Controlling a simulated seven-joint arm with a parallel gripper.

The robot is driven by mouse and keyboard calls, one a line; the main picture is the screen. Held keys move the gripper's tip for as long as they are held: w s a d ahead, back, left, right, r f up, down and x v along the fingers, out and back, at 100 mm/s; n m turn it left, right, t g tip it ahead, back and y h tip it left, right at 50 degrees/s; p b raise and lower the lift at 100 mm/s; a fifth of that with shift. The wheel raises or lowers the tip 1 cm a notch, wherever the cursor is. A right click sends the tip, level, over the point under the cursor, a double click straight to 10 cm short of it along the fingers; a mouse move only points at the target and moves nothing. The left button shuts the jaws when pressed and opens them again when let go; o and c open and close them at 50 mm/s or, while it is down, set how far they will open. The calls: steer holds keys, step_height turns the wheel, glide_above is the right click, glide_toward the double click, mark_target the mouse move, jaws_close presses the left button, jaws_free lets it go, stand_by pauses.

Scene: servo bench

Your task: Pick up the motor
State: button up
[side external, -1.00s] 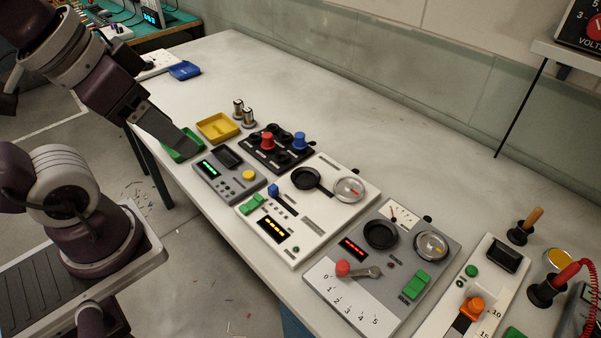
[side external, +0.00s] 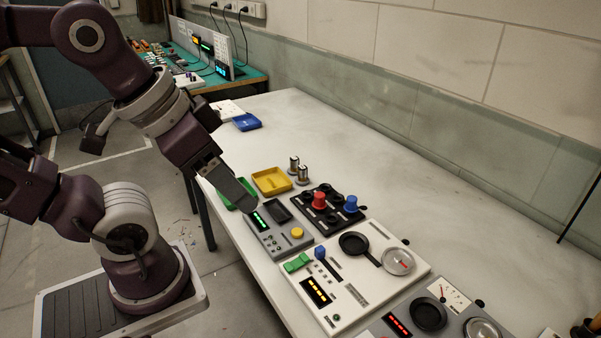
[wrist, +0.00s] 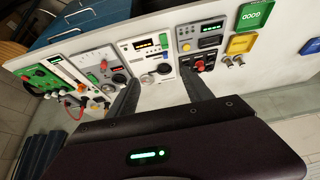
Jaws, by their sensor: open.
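Two small silver-and-dark cylinders, which look like motors, stand upright side by side on the bench, just behind the yellow tray. In the side view one motor (side external: 294,164) is slightly farther back than the other motor (side external: 303,176). In the wrist view the pair (wrist: 239,60) shows right of my fingers, below the yellow tray. My gripper (side external: 243,194) is open and empty, pointing down above the bench's near edge by the green tray. In the wrist view its two fingers (wrist: 160,78) are spread apart, with control panels beyond them. It is clear of both motors.
The yellow tray (side external: 272,180) and green tray (side external: 230,204) lie beside the motors. A black panel with red and blue knobs (side external: 325,221), a grey panel (side external: 262,237) and a white panel (side external: 372,287) stand nearby. The bench behind the motors (side external: 370,150) is clear.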

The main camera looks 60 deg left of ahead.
steer(key=shift+c, duration=0.2)
stand_by(0.3)
steer(key=shift+c, duration=0.8)
